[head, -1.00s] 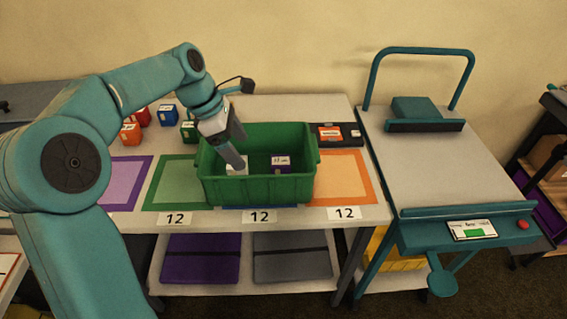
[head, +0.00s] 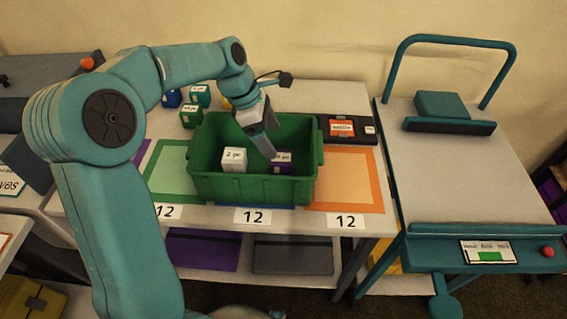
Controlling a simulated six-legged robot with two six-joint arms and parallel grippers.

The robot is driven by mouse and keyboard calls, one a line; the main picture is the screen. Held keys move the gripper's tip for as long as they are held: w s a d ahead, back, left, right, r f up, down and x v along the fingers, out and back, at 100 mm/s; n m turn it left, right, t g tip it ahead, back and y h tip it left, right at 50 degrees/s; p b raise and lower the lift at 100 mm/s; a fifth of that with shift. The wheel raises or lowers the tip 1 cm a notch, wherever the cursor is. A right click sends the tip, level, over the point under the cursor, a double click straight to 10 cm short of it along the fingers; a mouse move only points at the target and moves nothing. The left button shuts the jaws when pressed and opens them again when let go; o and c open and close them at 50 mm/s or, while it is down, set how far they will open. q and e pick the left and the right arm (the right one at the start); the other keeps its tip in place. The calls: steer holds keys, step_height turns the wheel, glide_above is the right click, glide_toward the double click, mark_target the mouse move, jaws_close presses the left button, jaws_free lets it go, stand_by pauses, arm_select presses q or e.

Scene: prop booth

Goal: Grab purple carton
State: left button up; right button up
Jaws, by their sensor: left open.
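The purple carton (head: 281,168) stands inside the green crate (head: 240,188), toward its right side, with a pale top that bears a label. A white carton (head: 233,160) stands to its left in the same crate. My left gripper (head: 268,148) is open and empty, reaching down into the crate from above. Its fingers are just above and left of the purple carton and hide part of its top. I cannot tell whether they touch it. My right gripper is not in view.
Several small green and blue cartons (head: 191,115) stand behind the crate's left. A black tray with an orange label (head: 345,130) lies behind right. An orange-bordered mat (head: 345,180) is bare beside the crate. A teal-framed cart (head: 470,185) stands at right.

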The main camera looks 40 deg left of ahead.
mark_target(281, 157)
arm_select(q)
steer(key=x, duration=0.4)
steer(key=shift+s+d+f, duration=0.1)
steer(key=shift+d+f, duration=0.1)
steer(key=shift+f, duration=0.1)
steer(key=x, duration=0.5)
steer(key=shift+a+f+b, duration=0.15)
steer(key=shift+a+b, duration=0.1)
steer(key=shift+b, duration=0.1)
steer(key=shift+d+f, duration=0.1)
steer(key=shift+f, duration=0.3)
steer(key=c, duration=1.1)
